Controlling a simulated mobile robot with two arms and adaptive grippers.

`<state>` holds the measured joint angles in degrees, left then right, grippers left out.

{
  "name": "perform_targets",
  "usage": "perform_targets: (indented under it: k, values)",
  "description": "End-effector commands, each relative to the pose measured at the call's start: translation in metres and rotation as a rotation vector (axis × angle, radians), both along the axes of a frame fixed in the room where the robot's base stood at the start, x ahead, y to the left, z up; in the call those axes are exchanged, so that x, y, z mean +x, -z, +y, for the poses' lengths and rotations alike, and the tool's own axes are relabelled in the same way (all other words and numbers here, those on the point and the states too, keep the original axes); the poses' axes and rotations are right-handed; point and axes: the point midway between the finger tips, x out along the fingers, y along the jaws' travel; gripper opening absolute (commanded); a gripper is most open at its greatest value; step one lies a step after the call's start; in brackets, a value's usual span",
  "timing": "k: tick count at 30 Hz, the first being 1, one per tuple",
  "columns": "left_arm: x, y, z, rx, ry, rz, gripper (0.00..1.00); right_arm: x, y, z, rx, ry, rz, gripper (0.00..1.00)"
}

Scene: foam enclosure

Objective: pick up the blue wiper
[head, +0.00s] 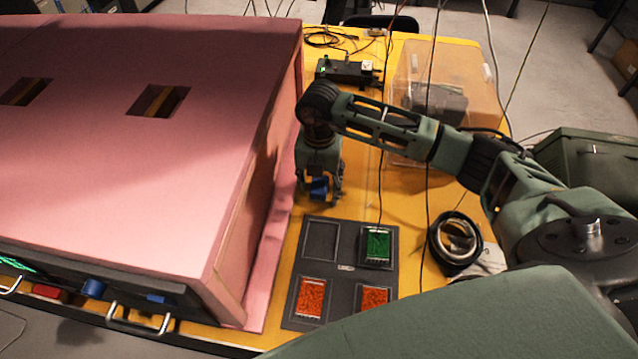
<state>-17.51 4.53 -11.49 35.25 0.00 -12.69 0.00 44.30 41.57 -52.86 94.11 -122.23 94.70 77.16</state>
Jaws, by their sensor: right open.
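My right gripper (320,197) points down over the yellow table, just right of the pink foam enclosure. Its fingers are open. My left gripper is not in view.
The pink foam enclosure (130,120) fills the left side. A dark tray (342,268) with green and orange pads lies in front of my right gripper. A tape roll (456,238), a clear box (450,65) and a black device (345,72) stand on the table (408,205). Cables hang down.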

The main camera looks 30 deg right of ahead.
Motion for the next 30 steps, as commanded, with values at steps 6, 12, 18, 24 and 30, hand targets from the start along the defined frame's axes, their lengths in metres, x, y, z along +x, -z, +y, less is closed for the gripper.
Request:
perform_targets:
  k: [6, 12, 18, 24, 30]
  values:
    - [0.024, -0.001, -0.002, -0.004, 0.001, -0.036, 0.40, 0.000, 0.000, 0.000, 0.001, 0.000, -0.001, 0.49]
    - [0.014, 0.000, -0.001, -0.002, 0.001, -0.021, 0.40, 0.000, 0.000, 0.000, 0.001, 0.000, -0.001, 0.31]
    - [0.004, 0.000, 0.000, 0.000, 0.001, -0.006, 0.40, 0.000, 0.000, 0.000, 0.001, 0.000, -0.001, 0.14]
    - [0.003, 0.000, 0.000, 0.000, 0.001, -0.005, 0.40, 0.000, 0.000, 0.000, 0.001, 0.000, -0.001, 0.09]
    - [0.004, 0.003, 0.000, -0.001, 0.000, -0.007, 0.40, 0.001, -0.004, 0.001, 0.002, 0.000, -0.003, 0.09]
